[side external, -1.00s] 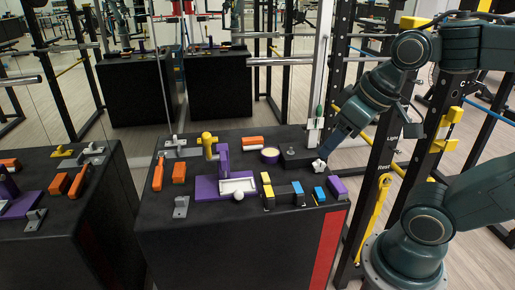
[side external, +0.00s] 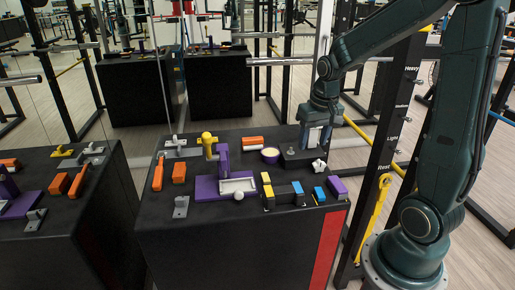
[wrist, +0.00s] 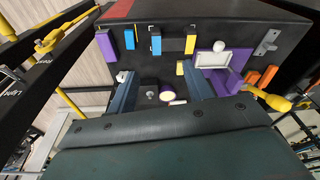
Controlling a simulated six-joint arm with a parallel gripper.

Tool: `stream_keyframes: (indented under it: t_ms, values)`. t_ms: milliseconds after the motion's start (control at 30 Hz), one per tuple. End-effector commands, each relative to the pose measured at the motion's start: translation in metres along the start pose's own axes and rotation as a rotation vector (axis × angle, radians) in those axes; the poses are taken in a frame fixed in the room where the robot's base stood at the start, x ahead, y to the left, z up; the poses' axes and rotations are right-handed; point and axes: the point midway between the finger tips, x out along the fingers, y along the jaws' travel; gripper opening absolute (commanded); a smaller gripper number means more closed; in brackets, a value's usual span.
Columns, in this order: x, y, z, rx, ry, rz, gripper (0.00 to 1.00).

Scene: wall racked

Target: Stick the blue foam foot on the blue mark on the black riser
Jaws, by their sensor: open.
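A small blue block (side external: 319,194), which looks like the foam foot, lies near the front right of the black table; it also shows in the wrist view (wrist: 129,38). The black riser (side external: 283,192) is left of it, with a yellow patch on its left end and a blue mark (side external: 298,188) on its right end. In the wrist view the riser (wrist: 173,41) has the blue mark (wrist: 155,40) facing the loose block. My gripper (side external: 318,146) points down at the table's back right, behind both. Its jaws (wrist: 156,74) are open and empty in the wrist view.
A purple block (side external: 338,186) lies right of the blue block, and a yellow one (side external: 266,178) behind the riser. A white knob (side external: 319,164), a dark box (side external: 292,155) and a round cup (side external: 270,155) are near my gripper. A purple stand (side external: 222,172) is left. A rack upright is right.

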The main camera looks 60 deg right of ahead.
Motion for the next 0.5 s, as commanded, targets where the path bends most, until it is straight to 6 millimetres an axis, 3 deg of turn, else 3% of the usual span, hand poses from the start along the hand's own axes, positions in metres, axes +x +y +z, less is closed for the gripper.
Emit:
stream_keyframes:
  t_ms: [233,500]
  values:
    - [0.055,0.041,-0.019,0.138,-0.08,0.022,0.51]
    - [0.105,0.08,-0.024,0.256,-0.144,0.035,0.51]
